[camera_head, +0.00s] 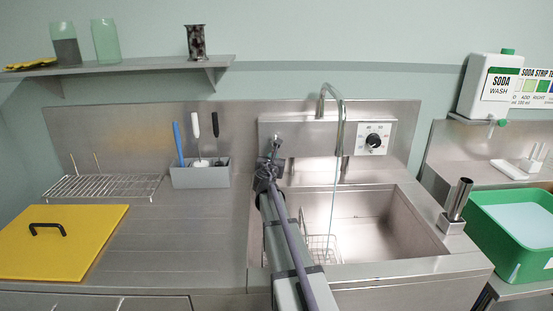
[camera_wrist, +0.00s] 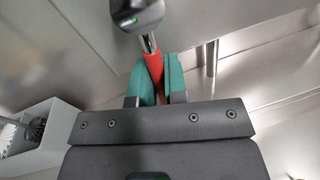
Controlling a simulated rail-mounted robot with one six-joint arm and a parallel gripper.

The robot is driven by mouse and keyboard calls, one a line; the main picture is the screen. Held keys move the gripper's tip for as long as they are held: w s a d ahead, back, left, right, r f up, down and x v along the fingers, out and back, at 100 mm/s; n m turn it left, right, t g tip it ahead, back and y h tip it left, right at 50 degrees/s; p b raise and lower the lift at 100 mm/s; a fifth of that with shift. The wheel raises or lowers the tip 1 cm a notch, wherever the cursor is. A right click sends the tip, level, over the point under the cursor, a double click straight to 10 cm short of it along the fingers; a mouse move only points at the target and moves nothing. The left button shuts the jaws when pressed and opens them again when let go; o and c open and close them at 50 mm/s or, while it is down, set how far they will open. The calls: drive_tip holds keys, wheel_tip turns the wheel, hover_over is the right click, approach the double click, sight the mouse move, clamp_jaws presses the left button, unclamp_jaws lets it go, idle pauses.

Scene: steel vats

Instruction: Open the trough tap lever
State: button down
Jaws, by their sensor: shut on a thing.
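The tap lever has a red grip (camera_wrist: 154,66) on a metal stem in the wrist view. The stem runs up to a dark rounded knob or tap body (camera_wrist: 137,12). My gripper (camera_wrist: 159,80) is shut on the red grip, with a green pad on either side. In the head view my gripper (camera_head: 266,170) is at the wall panel left of the curved spout (camera_head: 342,105), and it largely hides the lever. A thin pale line, which looks like water, runs from the spout down into the steel trough (camera_head: 375,225).
A dial (camera_head: 374,138) is right of the spout. A grey holder (camera_head: 200,176) with brushes stands to the left. A wire basket (camera_head: 320,248) sits in the trough. A short steel tube (camera_head: 459,200) and a green tub (camera_head: 512,240) are at the right. The left counter (camera_head: 185,240) has free room.

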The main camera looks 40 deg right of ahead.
sight(263, 150)
drive_tip(key=m, duration=0.1)
drive_tip(key=w+a+r+m+p, duration=0.1)
drive_tip(key=m, duration=0.1)
drive_tip(key=a+m+y+p, duration=0.1)
drive_tip(key=m, duration=0.1)
drive_tip(key=shift+w+a+r, duration=0.25)
drive_tip(key=shift+w, duration=0.05)
drive_tip(key=shift+w+a+r+m+y+p, duration=0.3)
drive_tip(key=shift+a+r+m+y+p, duration=0.2)
drive_tip(key=shift+m+p, duration=0.55)
drive_tip(key=shift+w+a+r+m+y+p, duration=0.15)
drive_tip(key=shift+a+r+m+y+p, duration=0.15)
drive_tip(key=shift+m, duration=0.45)
drive_tip(key=shift+w+a+r+m+y+p, duration=0.1)
drive_tip(key=shift+r+m+y+p, duration=0.2)
drive_tip(key=shift+m, duration=0.4)
drive_tip(key=c, duration=1.2)
unclamp_jaws()
drive_tip(key=shift+o, duration=0.2)
drive_tip(key=shift+s+a, duration=0.1)
